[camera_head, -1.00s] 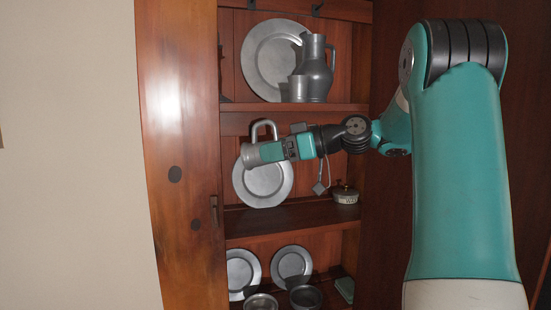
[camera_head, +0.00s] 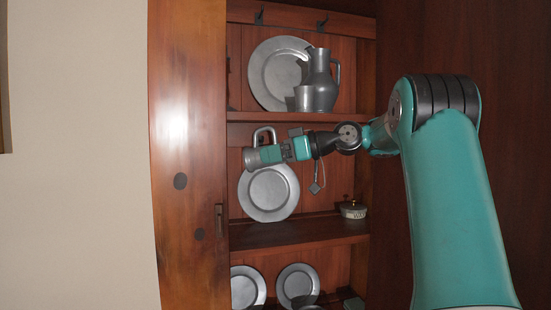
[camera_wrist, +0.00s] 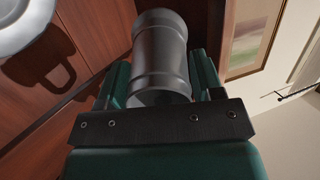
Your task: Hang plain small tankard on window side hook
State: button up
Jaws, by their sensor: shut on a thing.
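The plain small tankard (camera_head: 251,159) is grey metal, held in front of the cupboard's middle bay, just above and left of a round plate. Its handle stands up from it. My gripper (camera_head: 266,154) is shut on the tankard. In the wrist view the tankard (camera_wrist: 160,55) lies between the two fingers, its handle not in sight. Two dark hooks hang from the top rail, a left hook (camera_head: 259,17) and a right hook (camera_head: 322,22); both look empty. I cannot tell which is the window side one.
The upper shelf (camera_head: 350,116) holds a large plate (camera_head: 277,72), a jug (camera_head: 320,82) and a small cup (camera_head: 304,98). The middle shelf has a plate (camera_head: 268,194) and a round box (camera_head: 353,210). More plates stand below. A wooden door or panel (camera_head: 185,150) borders the left.

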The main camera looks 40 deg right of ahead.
jog(key=shift+w+d+r+p, duration=0.15)
jog(key=shift+w+d+p, duration=0.1)
jog(key=shift+w+p, duration=0.25)
jog(key=shift+w+d+p, duration=0.4)
jog(key=shift+w+p, duration=0.4)
jog(key=shift+w+d+p, duration=0.4)
jog(key=shift+w+p, duration=0.35)
jog(key=shift+w, duration=0.05)
jog(key=shift+f+b, duration=0.85)
jog(key=shift+w+f, duration=0.3)
jog(key=shift+s+r, duration=0.15)
jog(key=shift+r, duration=0.05)
jog(key=o, duration=1.2)
jog(key=shift+s+d, duration=0.1)
jog(key=shift+s, duration=0.05)
